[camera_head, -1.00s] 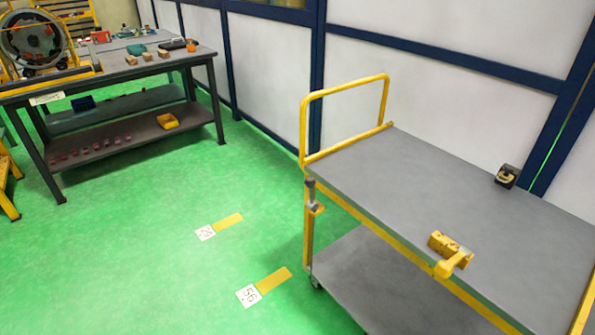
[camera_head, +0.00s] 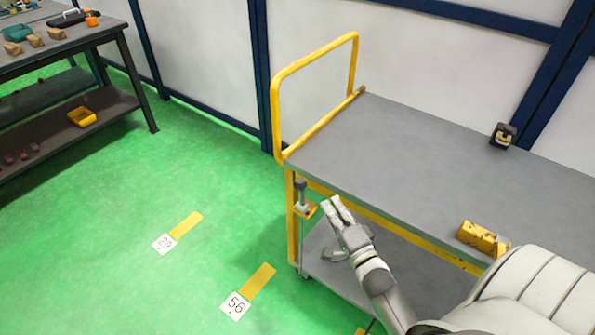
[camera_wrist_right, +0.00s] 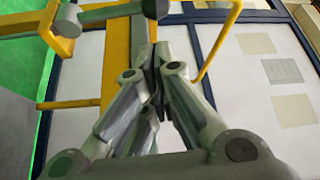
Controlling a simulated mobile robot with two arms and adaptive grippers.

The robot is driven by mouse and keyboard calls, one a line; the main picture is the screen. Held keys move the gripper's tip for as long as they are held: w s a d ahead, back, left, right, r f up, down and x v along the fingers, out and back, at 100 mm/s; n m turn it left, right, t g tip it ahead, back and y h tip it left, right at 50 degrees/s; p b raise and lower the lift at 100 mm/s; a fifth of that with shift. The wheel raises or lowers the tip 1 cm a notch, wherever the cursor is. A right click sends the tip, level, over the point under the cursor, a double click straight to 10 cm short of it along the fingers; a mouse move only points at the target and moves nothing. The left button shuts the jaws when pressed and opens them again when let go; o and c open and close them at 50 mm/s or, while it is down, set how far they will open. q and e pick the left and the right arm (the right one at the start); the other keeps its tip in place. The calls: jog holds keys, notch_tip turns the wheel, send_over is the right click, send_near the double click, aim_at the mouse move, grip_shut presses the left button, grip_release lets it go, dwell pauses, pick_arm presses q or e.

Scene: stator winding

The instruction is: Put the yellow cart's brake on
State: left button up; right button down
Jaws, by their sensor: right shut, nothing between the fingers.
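The yellow cart has a grey top (camera_head: 420,170) and a yellow push handle (camera_head: 316,90) at its left end. In the right wrist view the closed fingers (camera_wrist_right: 157,82) point towards yellow cart framing (camera_wrist_right: 120,50). Grey round parts show near the top there; I cannot tell which is the lever's knob. My left gripper is out of view.
A yellow block (camera_head: 478,236) and a small dark device (camera_head: 503,135) sit on the cart top. Floor markers (camera_head: 235,305) lie left of the cart on open green floor. A workbench (camera_head: 60,50) stands at the upper left, and a wall runs behind the cart.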

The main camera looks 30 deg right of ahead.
aim_at(318, 180)
jog(key=w, duration=0.3)
jog(key=w+d, duration=0.1)
jog(key=w, duration=0.1)
jog(key=w+r, duration=0.1)
jog(key=w, duration=0.2)
jog(key=shift+w+d, duration=0.15)
jog(key=shift+w, duration=0.2)
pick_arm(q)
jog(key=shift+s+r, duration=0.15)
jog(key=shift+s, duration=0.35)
pick_arm(e)
jog(key=shift+w, duration=0.45)
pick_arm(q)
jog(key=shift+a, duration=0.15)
pick_arm(e)
jog(key=shift+d, duration=0.1)
